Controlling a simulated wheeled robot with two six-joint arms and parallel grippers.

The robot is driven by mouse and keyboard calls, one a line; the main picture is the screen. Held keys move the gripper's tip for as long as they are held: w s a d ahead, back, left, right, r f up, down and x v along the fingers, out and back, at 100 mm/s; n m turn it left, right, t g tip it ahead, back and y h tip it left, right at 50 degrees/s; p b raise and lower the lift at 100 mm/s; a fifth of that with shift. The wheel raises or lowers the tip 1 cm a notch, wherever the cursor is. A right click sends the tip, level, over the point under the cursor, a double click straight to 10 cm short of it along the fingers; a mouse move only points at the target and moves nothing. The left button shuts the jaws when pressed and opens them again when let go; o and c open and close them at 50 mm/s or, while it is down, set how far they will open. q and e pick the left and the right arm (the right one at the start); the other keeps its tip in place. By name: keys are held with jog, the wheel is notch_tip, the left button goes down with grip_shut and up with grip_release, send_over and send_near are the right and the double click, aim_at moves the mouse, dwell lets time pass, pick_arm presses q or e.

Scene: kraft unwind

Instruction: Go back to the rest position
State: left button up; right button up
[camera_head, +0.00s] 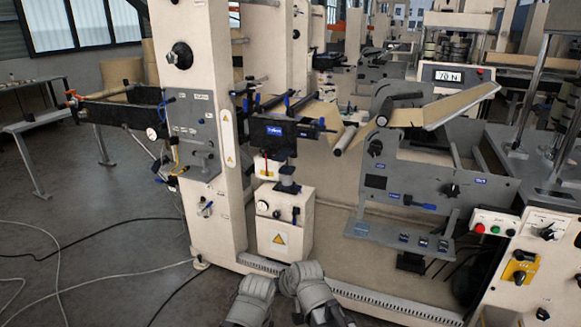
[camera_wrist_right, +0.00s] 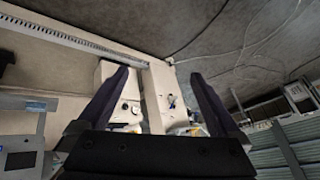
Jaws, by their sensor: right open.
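My right gripper (camera_wrist_right: 160,72) shows in the right wrist view with its two dark fingers spread wide apart. It is open, and nothing is between the fingers within their grip. Beyond them are cream machine parts, seen from an odd angle. In the head view two pale grey links of my arms come up at the bottom centre, close side by side. The fingers of both grippers are hidden in that view, so my left gripper does not show.
A cream machine column (camera_head: 212,130) and a small cream box with a warning triangle (camera_head: 285,228) stand ahead of my arms. A grey side plate (camera_head: 420,185) and a control panel (camera_head: 525,265) are at right. Cables (camera_head: 90,235) lie on the open floor at left.

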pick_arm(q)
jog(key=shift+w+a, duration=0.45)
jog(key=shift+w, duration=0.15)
pick_arm(e)
jog(key=shift+w+a+f, duration=0.1)
jog(key=shift+w+f, duration=0.05)
jog(key=shift+w, duration=0.6)
jog(key=shift+w+f, duration=0.15)
jog(key=shift+w, duration=0.55)
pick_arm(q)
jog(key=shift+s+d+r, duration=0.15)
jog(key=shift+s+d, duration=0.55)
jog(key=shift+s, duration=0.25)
pick_arm(e)
jog(key=s+r+y, duration=0.1)
jog(key=s+r, duration=0.1)
jog(key=s, duration=0.4)
jog(key=shift+s+m+t, duration=0.15)
jog(key=shift+m+t, duration=0.15)
jog(key=shift+t, duration=0.1)
jog(key=shift+a+r, duration=0.1)
